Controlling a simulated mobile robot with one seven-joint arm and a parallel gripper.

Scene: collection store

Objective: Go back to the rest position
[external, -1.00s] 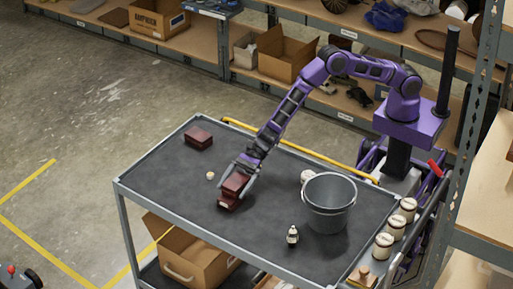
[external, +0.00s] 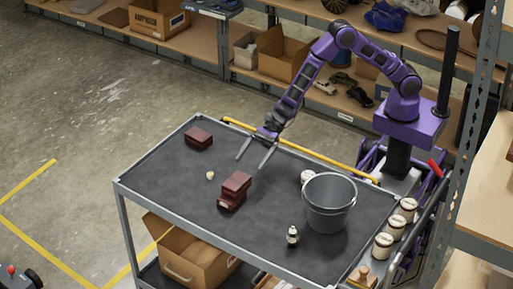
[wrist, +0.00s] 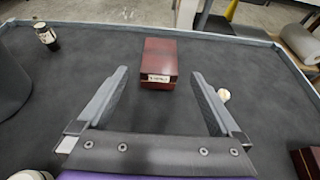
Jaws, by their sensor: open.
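My gripper (external: 257,157) is open and empty above the cart top, behind a pair of dark red boxes. In the external view one dark red box (external: 236,181) rests on top of another dark red box (external: 230,203), set a little askew. In the wrist view the upper red box (wrist: 160,58), with a pale label on its near side, lies beyond and between my open fingers (wrist: 160,101), apart from them. The lower box is hidden there or cannot be told apart.
A shelf with boxes stands behind.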

